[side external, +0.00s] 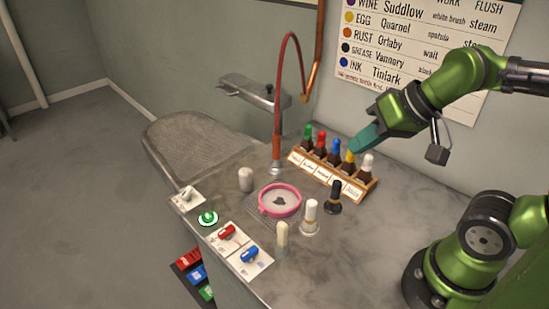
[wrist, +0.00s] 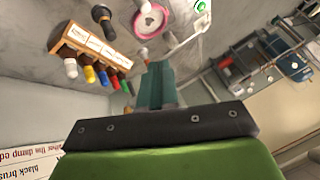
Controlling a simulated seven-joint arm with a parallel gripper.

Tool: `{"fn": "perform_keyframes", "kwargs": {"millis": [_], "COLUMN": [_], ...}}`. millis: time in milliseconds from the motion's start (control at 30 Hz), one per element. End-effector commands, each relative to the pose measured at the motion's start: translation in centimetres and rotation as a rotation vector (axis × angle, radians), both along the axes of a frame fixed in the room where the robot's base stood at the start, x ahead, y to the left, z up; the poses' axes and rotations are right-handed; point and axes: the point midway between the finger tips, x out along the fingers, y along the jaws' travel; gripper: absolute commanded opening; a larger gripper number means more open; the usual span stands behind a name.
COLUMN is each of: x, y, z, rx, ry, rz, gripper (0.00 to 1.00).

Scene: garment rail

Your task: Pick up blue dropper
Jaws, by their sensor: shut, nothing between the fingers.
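The blue dropper (side external: 335,148) stands in the wooden rack (side external: 368,189), between the red-capped and yellow-capped bottles. In the wrist view its blue cap (wrist: 102,78) shows in the row at the left. My gripper (side external: 358,146) has teal fingers that are closed and empty. Its tips are beside and just above the yellow cap in the side view, to the right of the blue one. In the wrist view the closed fingers (wrist: 157,84) point away from me, with the rack to their left; contact with any bottle cannot be told.
Green (side external: 307,137), red (side external: 320,143), yellow (side external: 349,160) and white (side external: 366,167) droppers share the rack. A black-topped bottle (side external: 333,197), a white-topped bottle (side external: 310,216) and a pink-rimmed dish (side external: 280,201) stand in front. A red hose (side external: 278,110) rises left of the rack.

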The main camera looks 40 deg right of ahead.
Motion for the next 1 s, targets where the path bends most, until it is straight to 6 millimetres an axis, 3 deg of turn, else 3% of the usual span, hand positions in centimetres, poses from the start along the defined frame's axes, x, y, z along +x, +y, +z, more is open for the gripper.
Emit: {"fn": "perform_keyframes", "kwargs": {"millis": [133,500,767,867,1000], "x": [0.0,0.0,0.0,0.4,3.1], "y": [0.0,0.0,-0.1,-0.5,-2.4], "z": [0.0,0.0,0.0,-0.9,-1.1], "rx": [0.0,0.0,0.001,0.001,-0.004], "ry": [0.0,0.0,0.001,0.041,0.119], "rz": [0.0,0.0,-0.004,-0.022,-0.075], "gripper": [0.03,0.58,0.58,0.58,0.58]}}
